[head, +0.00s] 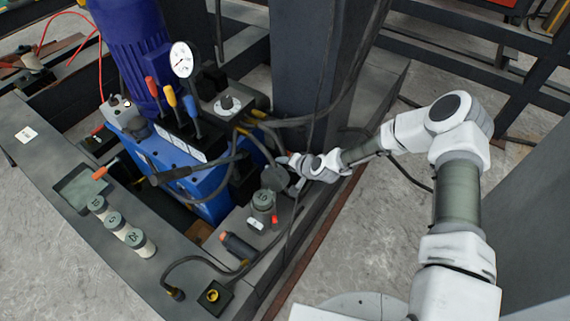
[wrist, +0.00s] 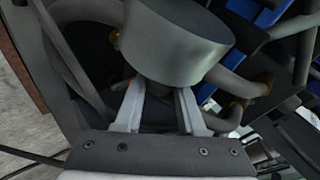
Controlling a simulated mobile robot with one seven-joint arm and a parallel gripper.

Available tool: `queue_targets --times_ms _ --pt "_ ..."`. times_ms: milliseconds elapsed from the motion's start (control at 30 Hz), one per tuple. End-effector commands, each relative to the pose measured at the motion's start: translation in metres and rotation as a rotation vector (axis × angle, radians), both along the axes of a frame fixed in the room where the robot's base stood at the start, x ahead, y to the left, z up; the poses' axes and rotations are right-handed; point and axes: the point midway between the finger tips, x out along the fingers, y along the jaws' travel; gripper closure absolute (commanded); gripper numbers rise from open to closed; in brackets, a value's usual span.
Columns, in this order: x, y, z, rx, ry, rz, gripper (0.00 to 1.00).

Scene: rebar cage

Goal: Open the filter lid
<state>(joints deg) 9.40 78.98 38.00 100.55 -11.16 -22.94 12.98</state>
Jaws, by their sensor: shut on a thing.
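The filter housing (head: 262,216) is a short grey cylinder on the right ledge of the frame, with a round top marked 10 and a small white label on its front. In the wrist view, the lid (wrist: 178,38) fills the upper middle. My two fingers (wrist: 158,100) close on a narrower part under it; the exact contact is partly hidden.
A blue pump unit (head: 185,165) with coloured levers and a gauge (head: 182,59) stands to the left. Hoses (head: 300,118) run close around my gripper. A dark column (head: 308,60) rises behind. Several marked cartridges (head: 115,221) stand on the left ledge.

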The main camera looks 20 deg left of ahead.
Motion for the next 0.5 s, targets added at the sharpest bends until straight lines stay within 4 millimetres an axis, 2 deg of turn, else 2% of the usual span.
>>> queue_targets --times_ms 333,367,500 --pt "-0.0021 -0.0036 -0.0048 -0.007 0.008 -0.001 1.00" --pt "-0.0022 -0.0036 -0.0048 -0.007 0.008 -0.001 0.56" --pt "-0.0019 -0.0023 -0.0036 -0.005 0.005 0.000 0.31"
